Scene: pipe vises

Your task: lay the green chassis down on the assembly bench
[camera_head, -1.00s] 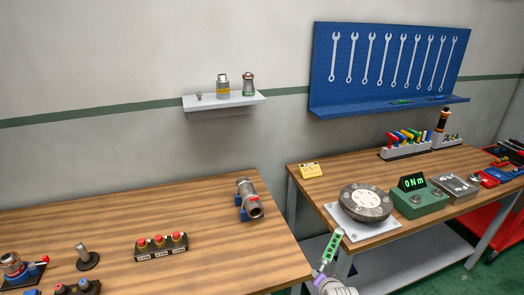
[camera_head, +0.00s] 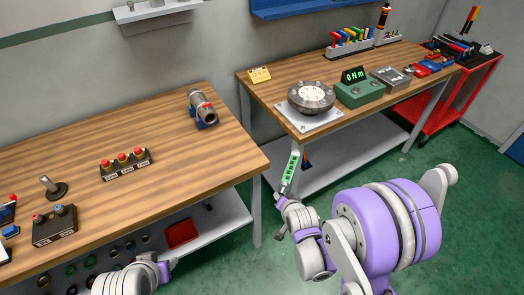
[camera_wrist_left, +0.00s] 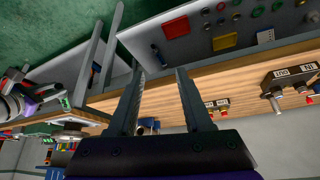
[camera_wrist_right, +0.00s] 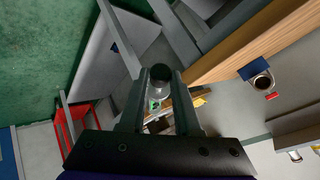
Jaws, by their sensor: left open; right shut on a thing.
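My right gripper (camera_head: 283,194) is shut on the green chassis (camera_head: 291,166), a narrow green strip with a row of holes. It holds the chassis nearly upright and slightly tilted, in front of the right bench's near edge. The chassis also shows at the left of the left wrist view (camera_wrist_left: 65,102). In the right wrist view, a bit of green (camera_wrist_right: 154,104) shows between the fingers, mostly hidden. My left gripper (camera_head: 171,266) is open and empty, low beside the left bench's front edge. Which bench is the assembly bench I cannot tell: left bench (camera_head: 190,150) or right bench (camera_head: 280,78).
The left bench carries a pipe vise (camera_head: 203,108), a red-button box (camera_head: 125,163) and a switch box (camera_head: 54,226). The right bench carries a round flange on a plate (camera_head: 311,97) and a green 0 Nm meter (camera_head: 359,93). The left bench's middle is clear. A red cart (camera_head: 455,95) stands right.

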